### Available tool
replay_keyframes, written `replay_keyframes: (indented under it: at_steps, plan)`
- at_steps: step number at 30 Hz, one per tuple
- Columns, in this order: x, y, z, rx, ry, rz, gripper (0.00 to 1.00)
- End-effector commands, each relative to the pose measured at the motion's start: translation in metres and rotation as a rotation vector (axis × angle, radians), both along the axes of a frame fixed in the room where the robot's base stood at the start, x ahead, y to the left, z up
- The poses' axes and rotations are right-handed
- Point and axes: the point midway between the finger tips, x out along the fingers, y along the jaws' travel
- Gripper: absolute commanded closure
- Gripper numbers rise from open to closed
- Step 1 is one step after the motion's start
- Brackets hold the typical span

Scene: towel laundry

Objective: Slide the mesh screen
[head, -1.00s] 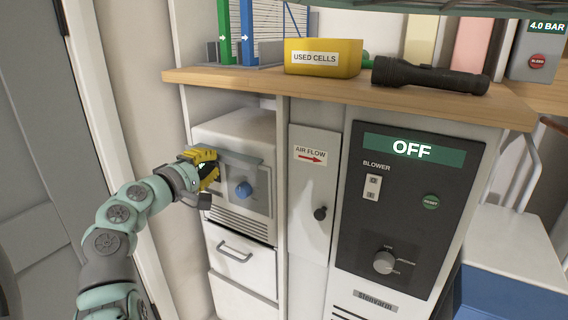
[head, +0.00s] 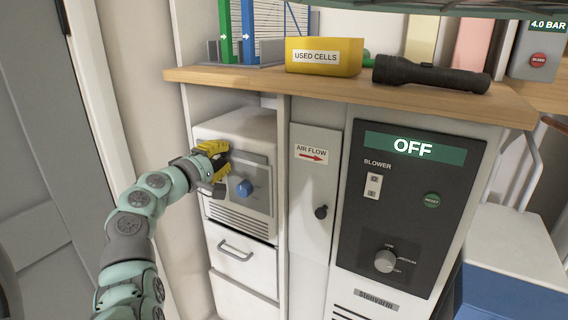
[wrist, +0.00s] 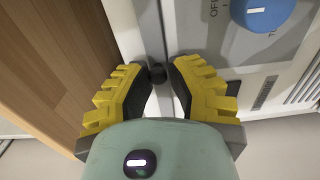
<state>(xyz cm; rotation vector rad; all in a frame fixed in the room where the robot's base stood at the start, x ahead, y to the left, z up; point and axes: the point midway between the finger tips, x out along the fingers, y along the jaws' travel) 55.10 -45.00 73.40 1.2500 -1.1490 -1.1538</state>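A panel with fine grid lines, which looks like mesh (head: 284,22), stands upright on the wooden counter at the top of the head view, behind a green post and a blue post. My gripper (head: 222,170) is well below it, at the front left of a white box unit (head: 242,128) under the counter. In the wrist view my gripper (wrist: 152,80) is open, with its yellow-backed fingers apart. A small dark knob (wrist: 157,73) and a panel edge show between the fingers; I cannot tell if they touch. The unit's blue knob (head: 244,188) is right of my gripper.
A yellow USED CELLS bin (head: 323,58) and a black flashlight (head: 430,75) lie on the wooden counter (head: 300,88). Right of the unit are an AIR FLOW door (head: 312,185) and a blower panel (head: 410,215) reading OFF. A drawer (head: 238,255) is below the unit.

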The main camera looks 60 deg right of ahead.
Motion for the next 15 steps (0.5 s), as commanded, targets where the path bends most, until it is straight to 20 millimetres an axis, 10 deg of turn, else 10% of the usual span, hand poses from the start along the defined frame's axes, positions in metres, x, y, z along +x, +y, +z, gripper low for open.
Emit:
replay_keyframes:
  at_steps: [9,15]
  plan:
    - [-0.0011,-0.0005,0.0011,-0.003,0.001,-0.003,0.53]
    - [-0.0010,-0.0003,0.0013,-0.003,0.001,-0.003,0.53]
